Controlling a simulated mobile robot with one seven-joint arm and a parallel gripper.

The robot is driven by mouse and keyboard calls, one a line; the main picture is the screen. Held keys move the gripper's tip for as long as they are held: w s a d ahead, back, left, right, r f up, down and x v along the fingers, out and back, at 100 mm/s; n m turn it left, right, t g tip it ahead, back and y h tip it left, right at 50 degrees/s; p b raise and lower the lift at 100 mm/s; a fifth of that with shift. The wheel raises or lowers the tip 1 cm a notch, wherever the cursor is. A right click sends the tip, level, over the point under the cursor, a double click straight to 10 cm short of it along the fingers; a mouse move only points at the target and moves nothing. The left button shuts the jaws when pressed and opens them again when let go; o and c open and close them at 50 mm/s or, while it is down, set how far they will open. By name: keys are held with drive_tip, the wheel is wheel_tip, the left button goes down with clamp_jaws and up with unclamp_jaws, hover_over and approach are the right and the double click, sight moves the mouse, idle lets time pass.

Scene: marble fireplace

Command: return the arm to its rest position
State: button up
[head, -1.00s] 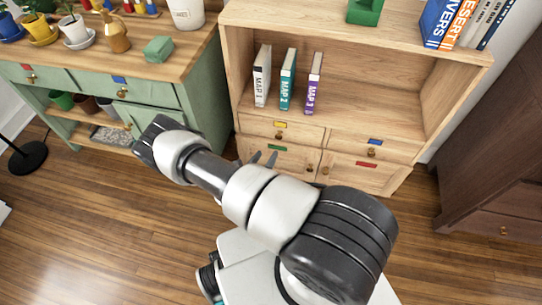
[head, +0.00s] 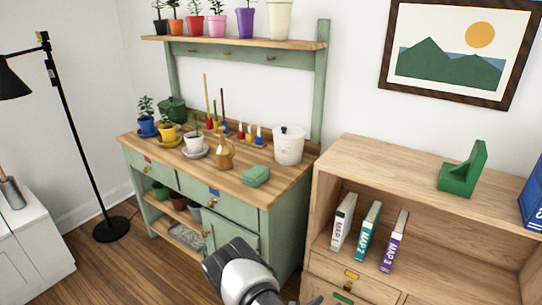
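My arm (head: 245,275) rises into the bottom middle of the head view, with a white and black joint showing in front of the green potting bench. Only a small dark tip of my gripper (head: 314,300) seems to show at the bottom edge, right of that joint and before the wooden bookcase. The rest of my gripper is below the frame, so its opening and anything in it are hidden.
The green potting bench (head: 272,222) with pots and tools stands behind the arm. The wooden bookcase (head: 375,158) stands right, holding several map books (head: 368,230) and a green bookend (head: 462,172). A black floor lamp (head: 75,130) and white cabinet (head: 30,235) are left.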

drive_tip(key=s+d+r+m+g, duration=0.1)
drive_tip(key=r+m+g, duration=0.2)
drive_tip(key=r+m, duration=0.5)
drive_tip(key=s+d+r+m+g+h, duration=0.1)
drive_tip(key=r+m+g, duration=0.15)
drive_tip(key=r, duration=0.95)
drive_tip(key=s+d+r+m+g, duration=0.1)
drive_tip(key=r+m+g, duration=0.1)
drive_tip(key=r+m, duration=0.55)
drive_tip(key=s+a+r+m+t+y, duration=0.1)
drive_tip(key=s+a+r+m+y, duration=0.3)
drive_tip(key=s+r, duration=0.3)
drive_tip(key=s+a+r+m+t+y, duration=0.1)
drive_tip(key=s+a+r+m+y, duration=0.25)
drive_tip(key=s+r, duration=0.45)
drive_tip(key=s+a+r+m+t+y, duration=0.25)
drive_tip(key=s+r+m+y, duration=0.2)
drive_tip(key=r, duration=0.55)
wheel_tip(320, 180, up, 23)
drive_tip(key=h+p, duration=0.1)
drive_tip(key=p, duration=2.2)
drive_tip(key=shift+w+a+f+g, duration=0.15)
drive_tip(key=shift+w+a+g, duration=0.1)
drive_tip(key=shift+a+g, duration=0.15)
drive_tip(key=shift+r, duration=0.25)
drive_tip(key=shift+c, duration=1)
drive_tip(key=shift+d+f, duration=0.1)
drive_tip(key=shift+c, duration=0.6)
